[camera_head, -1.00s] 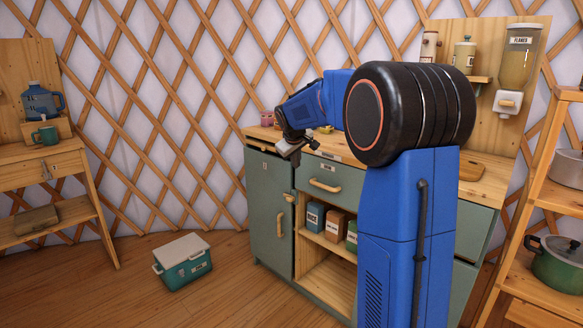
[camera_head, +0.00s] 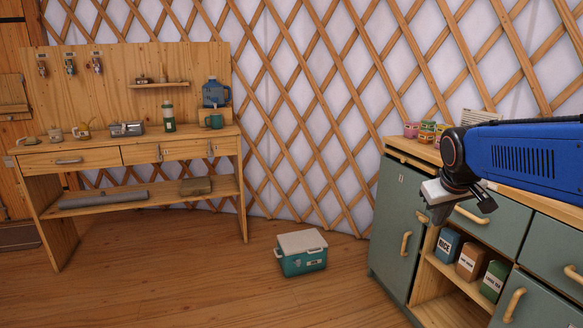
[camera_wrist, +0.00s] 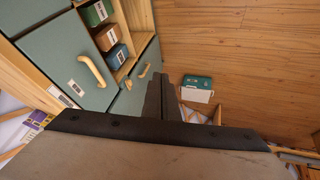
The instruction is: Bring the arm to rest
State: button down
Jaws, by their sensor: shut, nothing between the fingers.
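My arm, blue with dark joints, reaches in from the right edge of the head view. My gripper (camera_head: 440,212) hangs in front of the green kitchen cabinet (camera_head: 400,215), near its left door and open shelf. In the wrist view the fingers of my gripper (camera_wrist: 161,92) are together, with nothing between them. Whether the gripper touches the cabinet front cannot be told from the head view.
A teal cooler box (camera_head: 302,253) with a white lid stands on the floor left of the cabinet. A wooden workbench (camera_head: 100,157) stands against the lattice wall at left. The wooden floor (camera_head: 180,280) between them is clear. Colourful small jars (camera_head: 427,130) stand on the counter.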

jog(key=s+a+f, duration=0.3)
jog(key=s, duration=0.5)
jog(key=s+a+f+y, duration=0.1)
jog(key=s+a+f, duration=0.2)
jog(key=s, duration=0.5)
jog(key=s+a+f+m+y, duration=0.1)
jog(key=s+a+f, duration=0.1)
jog(key=s+f, duration=0.3)
jog(key=s, duration=0.4)
jog(key=shift+a+g, duration=0.4)
